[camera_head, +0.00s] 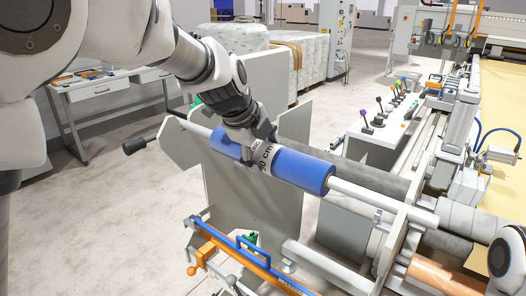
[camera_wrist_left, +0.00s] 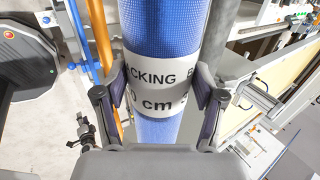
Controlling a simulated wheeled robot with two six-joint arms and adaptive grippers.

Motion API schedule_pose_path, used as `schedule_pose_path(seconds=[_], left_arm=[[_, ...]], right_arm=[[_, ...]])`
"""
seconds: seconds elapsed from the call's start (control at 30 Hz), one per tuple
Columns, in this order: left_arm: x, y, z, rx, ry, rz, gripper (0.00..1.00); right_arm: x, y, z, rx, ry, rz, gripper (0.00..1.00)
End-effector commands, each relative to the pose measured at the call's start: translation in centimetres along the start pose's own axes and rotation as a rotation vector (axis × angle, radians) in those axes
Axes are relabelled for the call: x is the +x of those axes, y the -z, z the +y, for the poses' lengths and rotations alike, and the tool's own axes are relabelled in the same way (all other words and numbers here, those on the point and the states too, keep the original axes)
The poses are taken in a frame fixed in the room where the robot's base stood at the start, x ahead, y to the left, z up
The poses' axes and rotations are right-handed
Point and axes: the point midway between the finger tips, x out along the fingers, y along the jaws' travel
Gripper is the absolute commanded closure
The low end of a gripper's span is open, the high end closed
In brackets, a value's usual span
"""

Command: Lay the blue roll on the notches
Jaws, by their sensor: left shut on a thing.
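The blue roll (camera_head: 300,168) has a white printed label band and a pale rod (camera_head: 385,200) through it. It lies slanted across the gantry's near end. My left gripper (camera_head: 257,152) is shut around the roll at the label. In the left wrist view, the fingers (camera_wrist_left: 160,95) press on both sides of the label band of the roll (camera_wrist_left: 162,35). The rod passes by a grey end plate (camera_head: 180,143) on the left and another plate (camera_head: 395,240) on the right. I cannot tell whether the rod touches their notches. My right gripper is not in view.
A dark grey roller (camera_head: 380,182) runs close behind the blue roll. An orange and blue bar (camera_head: 240,255) lies in front, low down. A lever console (camera_head: 385,130) stands behind. A side table (camera_head: 105,85) and wrapped pallets (camera_head: 300,55) stand farther back, with open floor between.

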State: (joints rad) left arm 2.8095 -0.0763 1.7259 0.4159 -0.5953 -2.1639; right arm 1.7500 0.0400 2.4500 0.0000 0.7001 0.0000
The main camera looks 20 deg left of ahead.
Motion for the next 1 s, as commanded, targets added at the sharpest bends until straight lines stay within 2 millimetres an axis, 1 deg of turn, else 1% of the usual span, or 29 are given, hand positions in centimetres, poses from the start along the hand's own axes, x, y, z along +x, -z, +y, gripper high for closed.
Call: schedule_pose_path(seconds=[0.27,0.3,0.33,0.37,0.67,0.77,0.87,1.0], left_arm=[[-0.1,0.0,-0.1,0.000,0.003,-0.001,0.94],[-0.1,0.0,-0.1,0.000,0.003,-0.001,0.20],[-0.1,0.0,-0.1,0.000,0.003,-0.001,0.09],[-0.1,0.0,-0.1,0.000,0.003,-0.001,0.01],[0.0,0.0,0.1,0.000,-0.002,0.001,0.01],[-0.5,0.0,0.0,0.000,0.000,0.000,0.01],[-2.0,0.0,-0.1,0.000,0.004,0.000,0.01],[-5.0,0.0,-0.1,0.001,0.005,-0.001,0.01]], right_arm=[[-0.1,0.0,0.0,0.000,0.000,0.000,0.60],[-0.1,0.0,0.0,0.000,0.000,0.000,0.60],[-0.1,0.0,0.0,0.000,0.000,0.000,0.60],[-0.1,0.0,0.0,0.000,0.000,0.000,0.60],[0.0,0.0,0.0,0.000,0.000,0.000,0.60],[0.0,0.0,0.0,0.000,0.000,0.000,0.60],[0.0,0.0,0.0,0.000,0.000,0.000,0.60],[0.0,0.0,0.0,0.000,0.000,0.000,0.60]])
